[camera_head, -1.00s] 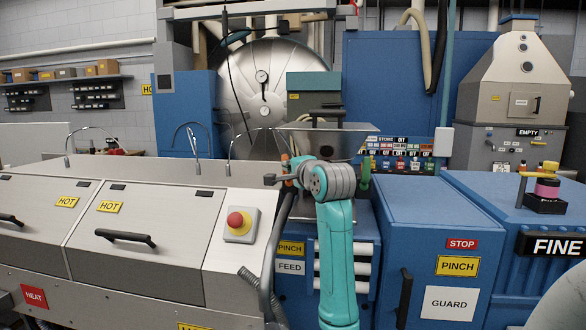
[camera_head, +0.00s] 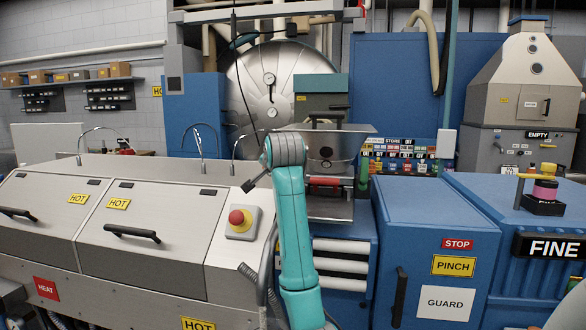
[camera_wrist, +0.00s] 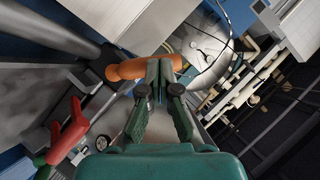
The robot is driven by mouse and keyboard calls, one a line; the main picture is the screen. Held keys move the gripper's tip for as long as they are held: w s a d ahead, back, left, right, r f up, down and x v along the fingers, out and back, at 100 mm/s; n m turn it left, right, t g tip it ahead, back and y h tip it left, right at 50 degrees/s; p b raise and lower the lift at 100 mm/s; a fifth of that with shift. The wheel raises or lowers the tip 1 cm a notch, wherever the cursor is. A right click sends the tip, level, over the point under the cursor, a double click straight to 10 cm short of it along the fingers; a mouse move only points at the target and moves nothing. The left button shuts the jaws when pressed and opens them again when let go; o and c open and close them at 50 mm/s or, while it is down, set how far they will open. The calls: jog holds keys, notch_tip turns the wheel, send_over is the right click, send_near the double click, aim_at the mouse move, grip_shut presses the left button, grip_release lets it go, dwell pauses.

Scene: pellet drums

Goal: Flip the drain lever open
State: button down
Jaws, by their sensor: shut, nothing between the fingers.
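In the wrist view my gripper (camera_wrist: 158,72) is shut and empty, its two fingertips close together. An orange handle (camera_wrist: 126,70) lies across at the fingertips and shows on both sides of them; I cannot tell whether they touch it. A red handle with a green end (camera_wrist: 70,132) is at the lower left, apart from the fingers. In the head view a red bar (camera_head: 328,182) shows under the steel hopper, right of my arm. No label shows which handle is the drain lever.
The steel hopper (camera_head: 345,128) stands above the blue feed cabinet. A grey bench with HOT covers (camera_head: 150,215) and a red stop button (camera_head: 236,217) is to the left. The blue guard box (camera_head: 435,215) is to the right. A round steel vessel (camera_head: 250,75) stands behind.

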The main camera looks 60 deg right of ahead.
jog(key=shift+w+a+f, duration=0.2)
jog(key=shift+w+f, duration=0.3)
jog(key=shift+s+d, duration=0.1)
jog(key=shift+s, duration=0.05)
jog(key=shift+s+d+f, duration=0.15)
jog(key=shift+s+f, duration=0.1)
jog(key=shift+s, duration=0.3)
